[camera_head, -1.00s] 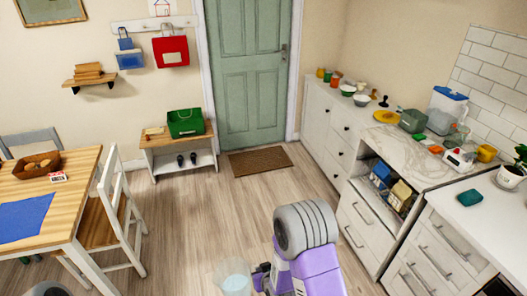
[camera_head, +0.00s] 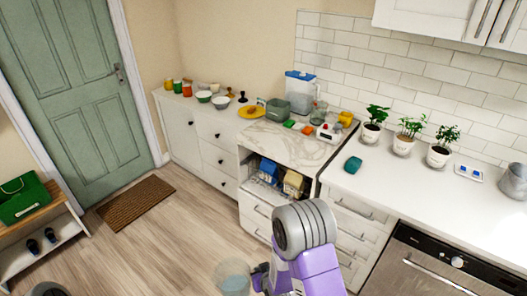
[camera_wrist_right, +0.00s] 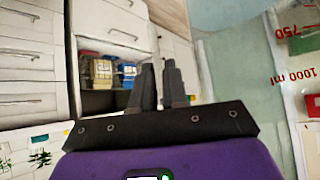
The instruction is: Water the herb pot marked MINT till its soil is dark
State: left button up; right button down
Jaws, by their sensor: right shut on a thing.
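Soil colour is not clear. My right gripper (camera_head: 259,279) is shut on a clear measuring jug (camera_head: 234,281), low in front of the drawers and well away from the pots. Red volume marks show on the jug in the right wrist view (camera_wrist_right: 288,75). My left gripper is out of view.
A teal sponge-like block (camera_head: 353,165) lies on the white counter (camera_head: 400,193) left of the pots. A dishwasher (camera_head: 425,265) is below.

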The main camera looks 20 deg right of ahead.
aim_at(403, 142)
jog(key=z, duration=0.65)
jog(key=i, duration=0.5)
jog(key=z, duration=0.55)
